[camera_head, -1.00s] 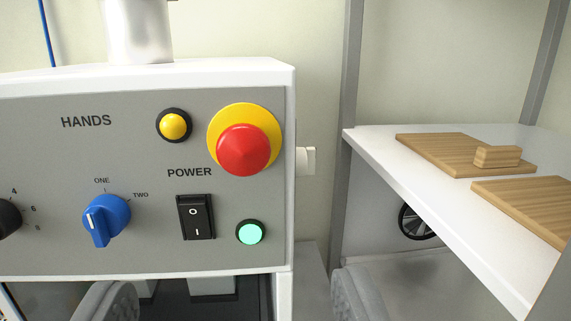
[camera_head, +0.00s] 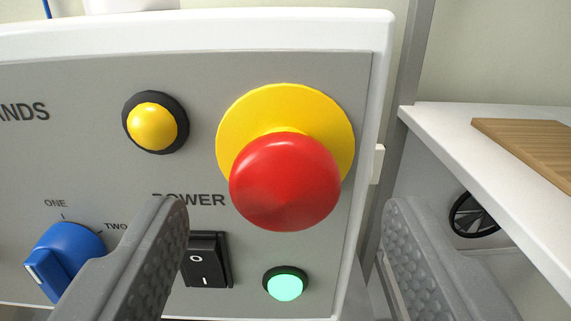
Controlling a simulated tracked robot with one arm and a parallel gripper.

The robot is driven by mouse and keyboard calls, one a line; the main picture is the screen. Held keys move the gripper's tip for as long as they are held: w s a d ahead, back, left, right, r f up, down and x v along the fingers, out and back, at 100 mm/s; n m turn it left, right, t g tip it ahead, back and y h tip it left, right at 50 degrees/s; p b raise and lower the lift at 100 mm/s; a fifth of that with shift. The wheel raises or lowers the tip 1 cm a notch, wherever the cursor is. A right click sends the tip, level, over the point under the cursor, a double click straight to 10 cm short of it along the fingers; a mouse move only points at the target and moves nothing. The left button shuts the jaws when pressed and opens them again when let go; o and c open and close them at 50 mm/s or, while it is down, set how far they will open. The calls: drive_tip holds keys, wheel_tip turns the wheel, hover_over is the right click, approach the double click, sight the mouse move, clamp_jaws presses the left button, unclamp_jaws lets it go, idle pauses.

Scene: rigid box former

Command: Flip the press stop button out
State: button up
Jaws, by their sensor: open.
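The press stop button is a red mushroom head (camera_head: 286,183) on a round yellow base plate (camera_head: 285,104), near the right end of the grey control panel (camera_head: 200,75). My gripper (camera_head: 285,225) shows its two grey textured fingers low in the picture, wide apart. The left finger is to the left of and below the red head, the right finger to the right of and below it. The fingers are open and empty, with visible gaps to the red head on both sides. The left finger covers part of the power label and the edge of the rocker switch.
A yellow button (camera_head: 152,125) is left of the stop button. The black power rocker switch (camera_head: 207,262) and a lit green lamp (camera_head: 285,286) are below. A blue selector knob (camera_head: 62,258) is lower left. A white shelf (camera_head: 465,135) with a wooden board (camera_head: 535,145) stands at the right.

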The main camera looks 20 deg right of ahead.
drive_tip(key=shift+x, duration=0.9)
clamp_jaws()
drive_tip(key=shift+s+a+b, duration=0.1)
drive_tip(key=shift+s+b, duration=0.2)
drive_tip(key=shift+s, duration=0.2)
unclamp_jaws()
drive_tip(key=shift+s, duration=0.1)
drive_tip(key=v, duration=1.3)
drive_tip(key=shift+s+a+b, duration=0.15)
drive_tip(key=shift+s+b, duration=0.15)
drive_tip(key=shift+b, duration=0.05)
